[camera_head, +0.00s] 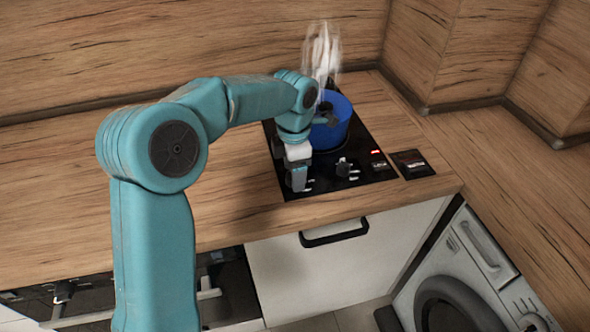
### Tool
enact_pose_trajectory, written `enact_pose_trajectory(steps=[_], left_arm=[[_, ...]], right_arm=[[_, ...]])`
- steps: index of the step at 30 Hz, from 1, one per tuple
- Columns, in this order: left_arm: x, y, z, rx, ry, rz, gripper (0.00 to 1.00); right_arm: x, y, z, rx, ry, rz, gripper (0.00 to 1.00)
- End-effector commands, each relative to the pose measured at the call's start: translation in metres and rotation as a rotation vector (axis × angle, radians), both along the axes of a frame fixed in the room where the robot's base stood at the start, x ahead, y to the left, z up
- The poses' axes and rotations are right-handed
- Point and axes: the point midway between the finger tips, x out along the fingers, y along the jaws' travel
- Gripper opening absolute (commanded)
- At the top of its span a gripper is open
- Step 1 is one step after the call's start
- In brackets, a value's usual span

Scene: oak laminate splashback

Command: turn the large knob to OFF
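The black cooktop (278,150) is set in the oak worktop. A dark knob (345,167) with white marks around it stands near its front edge. My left gripper (298,188) points down at the cooktop's front left, left of this knob. White marks show beside its fingertips, so another knob may be there, but the gripper hides it. I cannot tell which knob is the large one, or whether the fingers are closed on anything. My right gripper is out of view.
A blue pot (340,132) stands on the cooktop behind the gripper, with white steam (322,52) rising. A red light (377,152) glows at the cooktop's right. A small black panel (412,164) lies beside it. The worktop (60,200) to the left is clear.

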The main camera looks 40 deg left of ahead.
Motion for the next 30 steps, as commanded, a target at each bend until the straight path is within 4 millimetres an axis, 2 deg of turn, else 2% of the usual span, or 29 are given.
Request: enact_pose_trajectory(steps=[9, 13, 17, 24, 30], left_arm=[[0.000, -0.001, 0.000, -0.002, 0.003, -0.002, 0.71], [0.000, -0.001, 0.013, -0.001, 0.000, -0.003, 0.71], [0.001, -0.002, 0.043, -0.002, -0.002, -0.002, 0.71], [0.000, -0.001, 0.109, -0.002, -0.002, -0.002, 0.71], [0.000, -0.001, 0.147, -0.002, 0.001, -0.001, 0.71]], right_arm=[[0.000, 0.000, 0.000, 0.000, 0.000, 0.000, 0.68], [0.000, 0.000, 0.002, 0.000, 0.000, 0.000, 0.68], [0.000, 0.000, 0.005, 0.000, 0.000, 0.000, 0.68], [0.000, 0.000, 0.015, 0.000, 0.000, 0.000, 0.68], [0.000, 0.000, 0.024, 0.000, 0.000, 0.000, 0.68]])
